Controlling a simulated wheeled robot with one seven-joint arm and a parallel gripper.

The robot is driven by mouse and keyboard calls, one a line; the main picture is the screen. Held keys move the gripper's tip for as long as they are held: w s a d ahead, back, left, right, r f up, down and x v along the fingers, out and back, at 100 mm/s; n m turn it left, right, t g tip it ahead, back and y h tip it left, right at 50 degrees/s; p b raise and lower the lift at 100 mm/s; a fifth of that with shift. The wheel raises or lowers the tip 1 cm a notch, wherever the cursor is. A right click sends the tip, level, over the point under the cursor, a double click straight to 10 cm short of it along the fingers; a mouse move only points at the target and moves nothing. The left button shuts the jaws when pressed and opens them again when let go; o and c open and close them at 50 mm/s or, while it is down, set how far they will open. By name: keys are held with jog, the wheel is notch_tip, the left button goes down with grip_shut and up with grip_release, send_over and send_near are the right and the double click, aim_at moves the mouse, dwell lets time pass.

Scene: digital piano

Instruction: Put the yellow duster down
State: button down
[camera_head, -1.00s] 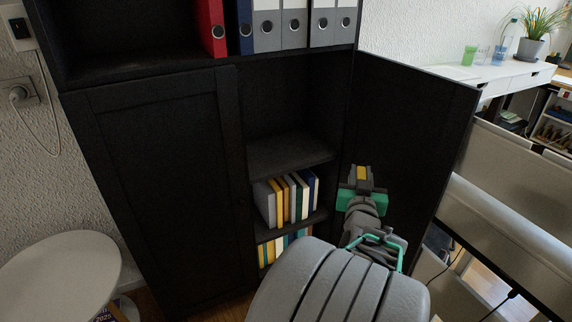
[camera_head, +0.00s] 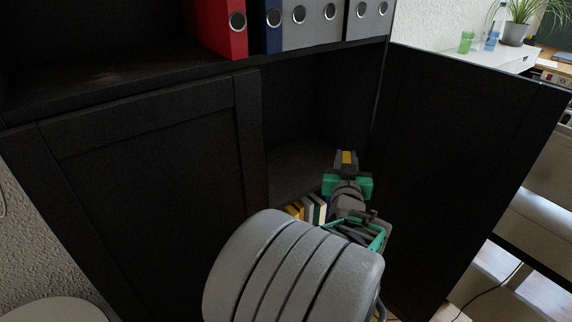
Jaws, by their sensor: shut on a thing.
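A small yellow piece, the yellow duster (camera_head: 347,158), shows between the fingers of my gripper (camera_head: 346,161). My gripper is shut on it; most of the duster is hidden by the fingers. The gripper is in front of the open middle section of a black cabinet (camera_head: 150,160), beside the inner face of its open right door (camera_head: 450,150). A dark shelf (camera_head: 292,172) lies behind and to the left of the gripper. From this view I cannot tell whether the duster is above the shelf or still in front of it.
Several books (camera_head: 312,208) stand on a lower shelf, partly hidden by my arm. A red binder (camera_head: 220,28) and grey binders (camera_head: 305,22) stand on the upper shelf. The visible part of the middle shelf is empty. A white round table (camera_head: 55,310) is at lower left.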

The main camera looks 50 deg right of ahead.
jog(key=w+f+b, duration=0.1)
jog(key=w+f, duration=0.1)
jog(key=w, duration=0.3)
jog(key=w+d+f+b, duration=0.1)
jog(key=w+f, duration=0.2)
jog(key=w, duration=0.1)
jog(key=w+d+f+b, duration=0.1)
jog(key=w+f+b, duration=0.1)
jog(key=w, duration=0.3)
jog(key=shift+w+d+f, duration=0.15)
jog(key=shift+w+f, duration=0.2)
jog(key=shift+f, duration=0.2)
jog(key=shift+r, duration=0.1)
jog(key=c, duration=1.7)
grip_release()
jog(key=shift+f, duration=0.25)
jog(key=o, duration=0.5)
jog(key=shift+r, duration=0.15)
